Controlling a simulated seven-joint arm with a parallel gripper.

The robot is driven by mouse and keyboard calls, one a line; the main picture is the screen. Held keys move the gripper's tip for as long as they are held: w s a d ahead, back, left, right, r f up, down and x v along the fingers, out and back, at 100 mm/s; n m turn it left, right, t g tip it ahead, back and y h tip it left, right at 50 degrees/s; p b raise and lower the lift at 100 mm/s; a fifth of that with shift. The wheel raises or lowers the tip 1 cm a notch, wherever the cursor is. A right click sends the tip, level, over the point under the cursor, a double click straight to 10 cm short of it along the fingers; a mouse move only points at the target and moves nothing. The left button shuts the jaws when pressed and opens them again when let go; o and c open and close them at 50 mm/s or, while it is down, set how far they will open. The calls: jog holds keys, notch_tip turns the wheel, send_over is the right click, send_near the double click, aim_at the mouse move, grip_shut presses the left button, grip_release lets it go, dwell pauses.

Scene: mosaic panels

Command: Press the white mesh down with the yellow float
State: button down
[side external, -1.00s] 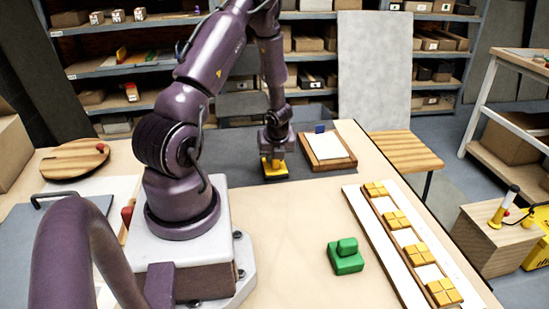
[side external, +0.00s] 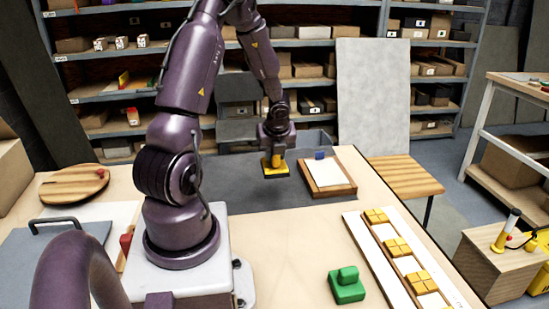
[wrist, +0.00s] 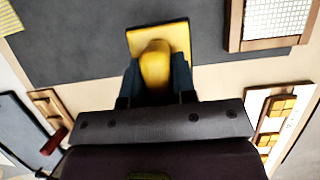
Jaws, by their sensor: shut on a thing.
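The yellow float (side external: 275,168) is in my gripper (side external: 277,150), held by its handle with its flat plate facing down. It appears to hang above the dark grey mat (side external: 235,190), left of the mesh tray and apart from it. In the wrist view, the fingers of my gripper (wrist: 155,86) are closed on both sides of the float's rounded yellow handle (wrist: 155,64). The white mesh (side external: 325,173) lies in a shallow wooden tray (side external: 332,194). The wrist view shows part of the mesh (wrist: 275,17) at the top right.
A small blue item (side external: 320,155) stands at the tray's back edge. Nearer, a green block (side external: 346,289) sits on the table, beside a long white panel (side external: 381,269) with yellow tile groups. A round wooden board (side external: 75,187) is at the left. The table between is clear.

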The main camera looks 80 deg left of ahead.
jog(key=c, duration=1.4)
grip_release()
jog(key=shift+c, duration=0.2)
jog(key=c, duration=0.3)
jog(key=shift+d+f, duration=0.1)
jog(key=shift+f, duration=0.05)
jog(key=shift+w+d+f, duration=0.1)
jog(key=shift+w+f, duration=0.25)
jog(key=shift+w, duration=0.2)
jog(key=shift+w+d+f, duration=0.1)
jog(key=shift+w+f, duration=0.2)
jog(key=shift+w, duration=0.2)
jog(key=w+a+r, duration=0.1)
jog(key=w+a, duration=0.1)
jog(key=w, duration=0.6)
jog(key=w+a+r, duration=0.1)
jog(key=w+a, duration=0.1)
jog(key=w, duration=0.6)
jog(key=shift+a+f, duration=0.2)
jog(key=shift+f, duration=2.85)
